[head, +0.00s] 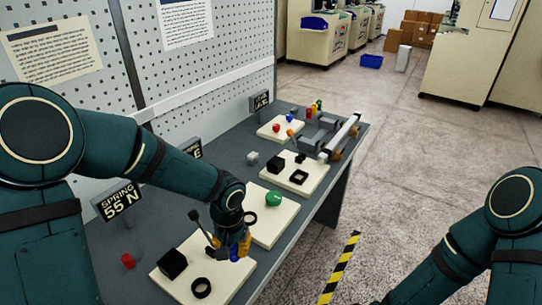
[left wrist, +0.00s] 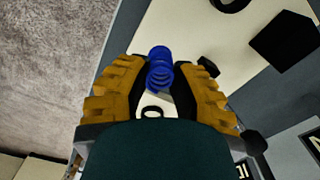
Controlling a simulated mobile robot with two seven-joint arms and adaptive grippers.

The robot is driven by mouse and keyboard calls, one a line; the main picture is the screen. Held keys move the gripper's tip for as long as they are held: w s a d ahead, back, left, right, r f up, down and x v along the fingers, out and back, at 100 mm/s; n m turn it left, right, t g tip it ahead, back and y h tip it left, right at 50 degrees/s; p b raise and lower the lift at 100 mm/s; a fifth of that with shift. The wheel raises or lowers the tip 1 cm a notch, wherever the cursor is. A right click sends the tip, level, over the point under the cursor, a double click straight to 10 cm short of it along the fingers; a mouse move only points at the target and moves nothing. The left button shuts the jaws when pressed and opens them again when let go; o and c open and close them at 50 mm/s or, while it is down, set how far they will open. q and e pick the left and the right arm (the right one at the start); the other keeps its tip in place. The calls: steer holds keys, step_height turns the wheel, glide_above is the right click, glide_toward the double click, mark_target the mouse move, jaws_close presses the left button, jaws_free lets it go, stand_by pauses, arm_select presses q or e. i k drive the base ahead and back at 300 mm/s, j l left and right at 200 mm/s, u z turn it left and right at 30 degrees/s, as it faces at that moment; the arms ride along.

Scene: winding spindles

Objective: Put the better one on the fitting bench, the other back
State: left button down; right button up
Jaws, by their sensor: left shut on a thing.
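My left gripper (head: 240,243) is shut on a blue coil spring (left wrist: 160,70), whose coils show between the yellow-orange finger pads in the left wrist view. In the head view the blue spring (head: 233,253) is mostly hidden by the fingers. It is over the nearest cream board (head: 222,283), close to its right side; I cannot tell whether it touches the board. A sign reading "SPRING 55 N" (head: 118,200) stands behind this board. My right arm shows at the lower right of the head view, but its gripper is out of frame.
Further boards along the grey bench hold a green piece (head: 273,199), a black square frame (head: 299,177) and small coloured pieces.

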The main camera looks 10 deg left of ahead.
mark_target(276, 150)
steer(key=i+l, duration=0.25)
steer(key=i, duration=0.25)
steer(key=i+l+z, duration=0.15)
steer(key=i, duration=0.3)
steer(key=i+l, duration=0.25)
steer(key=i, duration=0.7)
steer(key=j+z, duration=0.05)
